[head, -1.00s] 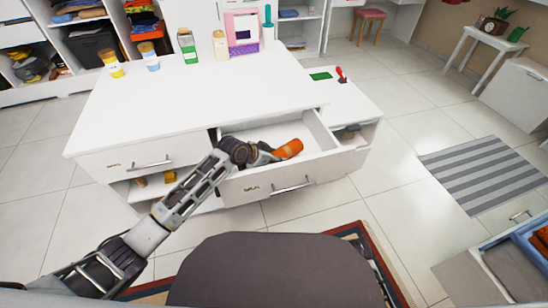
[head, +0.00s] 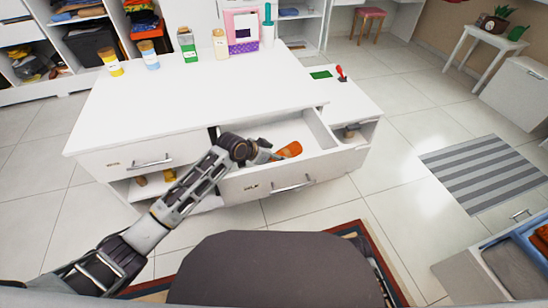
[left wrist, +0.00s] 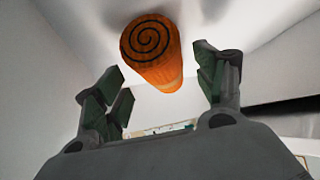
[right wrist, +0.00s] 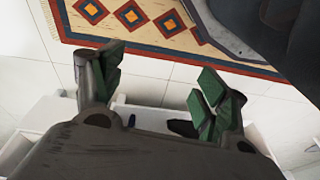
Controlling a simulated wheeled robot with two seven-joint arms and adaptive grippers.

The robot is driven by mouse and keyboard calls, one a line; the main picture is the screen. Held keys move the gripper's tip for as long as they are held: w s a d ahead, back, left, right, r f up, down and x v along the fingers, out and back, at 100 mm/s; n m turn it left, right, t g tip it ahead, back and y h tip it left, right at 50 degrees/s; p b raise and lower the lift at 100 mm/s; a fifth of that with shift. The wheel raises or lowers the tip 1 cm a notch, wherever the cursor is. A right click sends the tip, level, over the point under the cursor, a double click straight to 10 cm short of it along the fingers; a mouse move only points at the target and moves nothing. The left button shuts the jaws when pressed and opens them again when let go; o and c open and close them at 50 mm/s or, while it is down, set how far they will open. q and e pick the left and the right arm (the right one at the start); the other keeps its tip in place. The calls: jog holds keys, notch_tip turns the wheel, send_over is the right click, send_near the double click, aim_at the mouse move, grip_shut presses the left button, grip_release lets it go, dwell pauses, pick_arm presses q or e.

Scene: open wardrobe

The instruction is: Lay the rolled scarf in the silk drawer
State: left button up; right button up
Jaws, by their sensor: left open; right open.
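The orange rolled scarf (head: 290,149) lies inside the open right-hand drawer (head: 320,167) of the white island. Its spiral end (left wrist: 151,38) faces my left gripper in the left wrist view. My left gripper (head: 266,152) is inside the drawer beside the scarf. Its fingers are spread wide, with a gap to the scarf, and hold nothing. In the left wrist view the scarf is beyond the fingertips of the left gripper (left wrist: 162,88). My right gripper (right wrist: 152,78) is open and empty above the floor near a patterned rug; it does not show clearly in the head view.
The white island top (head: 200,95) carries several bottles and a pink-framed box (head: 242,30) at its back. A closed drawer (head: 145,158) is left of the open one. A striped mat (head: 485,172) lies on clear floor at right. A blue-edged tray (head: 520,262) is at lower right.

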pick_arm(q)
jog(key=shift+s+a+r, duration=0.15)
jog(key=shift+a+r, duration=0.05)
jog(key=shift+r, duration=0.15)
jog(key=p+v, duration=0.2)
jog(key=v, duration=0.4)
jog(key=shift+s+a+r, duration=0.2)
jog(key=shift+r, duration=0.05)
pick_arm(e)
jog(key=f, duration=0.3)
jog(key=d+f, duration=0.1)
jog(key=shift+s+f, duration=0.15)
jog(key=shift+s, duration=0.2)
jog(key=shift+w+a, duration=0.1)
jog(key=shift+c, duration=0.5)
